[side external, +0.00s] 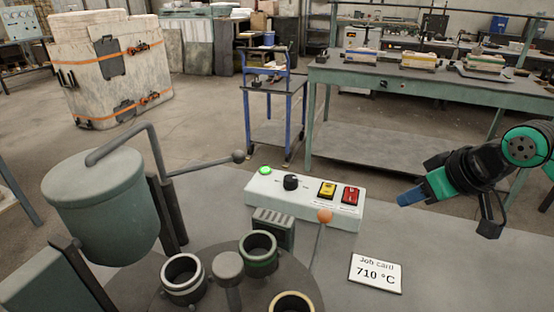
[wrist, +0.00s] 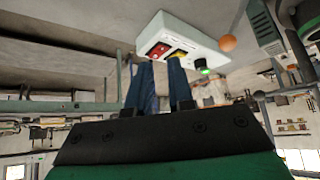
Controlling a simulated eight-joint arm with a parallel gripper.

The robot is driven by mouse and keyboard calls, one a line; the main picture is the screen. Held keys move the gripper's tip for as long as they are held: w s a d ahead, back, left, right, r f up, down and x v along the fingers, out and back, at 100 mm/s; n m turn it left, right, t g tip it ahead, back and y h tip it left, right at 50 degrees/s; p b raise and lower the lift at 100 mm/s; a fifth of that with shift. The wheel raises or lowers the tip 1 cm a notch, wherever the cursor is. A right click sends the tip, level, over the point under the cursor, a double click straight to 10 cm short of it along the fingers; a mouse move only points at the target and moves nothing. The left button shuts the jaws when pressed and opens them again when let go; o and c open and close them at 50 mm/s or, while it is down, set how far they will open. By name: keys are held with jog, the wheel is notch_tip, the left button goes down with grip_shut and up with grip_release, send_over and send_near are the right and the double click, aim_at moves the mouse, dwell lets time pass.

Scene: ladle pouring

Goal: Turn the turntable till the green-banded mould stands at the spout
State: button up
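The turntable (side external: 208,304) is at the bottom of the side view, cut off by the frame edge. Three moulds stand around its centre post (side external: 228,280): the green-banded mould (side external: 260,268) at the back right, a pale-banded mould (side external: 184,292) at the left, and a yellow-banded mould (side external: 292,296) at the front right, partly cut off. The green ladle pot (side external: 100,210) stands left of the turntable; I cannot make out its spout. My gripper (side external: 404,199) hangs at the right, well away from the turntable. In the wrist view its blue fingers (wrist: 163,82) are apart and empty.
A control box (side external: 262,190) with a green light, black knob, yellow and red switches stands behind the turntable. An orange-knobbed lever (side external: 324,216) rises beside the turntable. A job card (side external: 376,273) reads 710 °C. The ladle's handle (side external: 200,166) reaches right. The right tabletop is clear.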

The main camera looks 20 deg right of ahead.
jog(key=o, duration=0.7)
jog(key=a+n, duration=0.1)
jog(key=w+a+r+n, duration=0.1)
jog(key=shift+w+a+r+g+y, duration=0.15)
jog(key=shift+a+r+g+y, duration=0.15)
jog(key=shift+o, duration=0.4)
jog(key=w+a+r+n+g, duration=0.1)
jog(key=a+n, duration=0.2)
jog(key=a, duration=0.2)
jog(key=w+a+r+n+g, duration=0.1)
jog(key=a+r+n+g, duration=0.1)
jog(key=a+n, duration=0.2)
jog(key=shift+w+a+r+y, duration=0.3)
jog(key=shift+a+y, duration=0.1)
jog(key=shift+a, duration=0.2)
jog(key=n+g+h, duration=0.1)
jog(key=n+g, duration=0.2)
jog(key=n, duration=0.6)
send_over(228, 263)
jog(key=shift+w+d+r, duration=0.15)
jog(key=shift+d+r, duration=0.1)
jog(key=shift+a+f, duration=0.15)
jog(key=shift+a, duration=0.15)
jog(key=shift+f, duration=2.75)
grip_shut()
